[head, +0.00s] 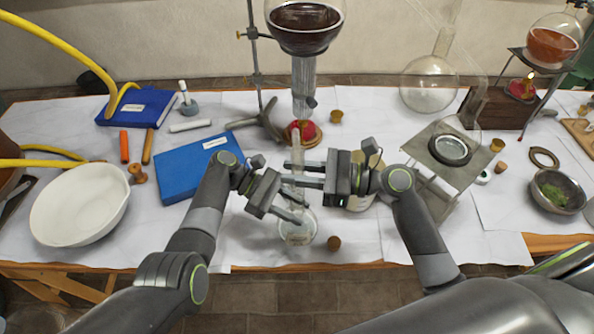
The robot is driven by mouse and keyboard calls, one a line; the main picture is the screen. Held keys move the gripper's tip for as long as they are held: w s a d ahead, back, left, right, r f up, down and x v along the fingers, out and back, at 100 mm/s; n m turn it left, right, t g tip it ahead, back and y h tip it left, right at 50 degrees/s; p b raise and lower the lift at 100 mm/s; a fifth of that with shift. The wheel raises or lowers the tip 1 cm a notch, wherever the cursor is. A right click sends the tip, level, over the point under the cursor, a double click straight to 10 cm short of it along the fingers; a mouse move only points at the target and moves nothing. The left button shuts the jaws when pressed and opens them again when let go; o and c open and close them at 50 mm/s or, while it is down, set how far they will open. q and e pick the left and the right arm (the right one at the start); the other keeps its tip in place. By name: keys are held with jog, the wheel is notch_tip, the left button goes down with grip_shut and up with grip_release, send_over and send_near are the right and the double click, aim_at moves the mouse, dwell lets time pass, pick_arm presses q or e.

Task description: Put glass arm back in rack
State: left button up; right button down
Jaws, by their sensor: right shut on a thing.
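A clear, upright glass piece (297,152), which looks like the glass arm, stands between the fingertips of my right gripper (289,174). That gripper is shut on it, above the middle front of the table. A clear round glass vessel (298,234) is directly below; I cannot tell whether the two are joined. My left gripper (302,207) is open, just below the right one and over the vessel's upper part, which its fingers partly hide. I cannot make out the rack for certain.
A blue book (190,168) and a white bowl (78,207) lie left. A dark flask (305,25) hangs on a stand behind. A metal tripod (432,150) stands right of my grippers. A small cork (333,243) lies near the front edge. Bare paper shows at front left.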

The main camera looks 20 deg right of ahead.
pick_arm(q)
jog(key=o, duration=0.4)
pick_arm(e)
notch_tip(320, 180, down, 2)
jog(key=shift+f+b, duration=0.15)
jog(key=shift+b, duration=1)
jog(key=shift+r, duration=0.25)
notch_tip(320, 180, up, 4)
jog(key=p, duration=0.5)
jog(key=shift+f, duration=0.2)
pick_arm(q)
jog(key=w+a+r, duration=0.2)
jog(key=a+r, duration=0.1)
jog(key=w+a+r, duration=0.2)
jog(key=r, duration=0.1)
jog(key=w+a+r, duration=0.3)
jog(key=shift+a+r, duration=0.3)
jog(key=shift+a, duration=0.05)
jog(key=shift+f, duration=0.1)
pick_arm(e)
jog(key=shift+f, duration=0.1)
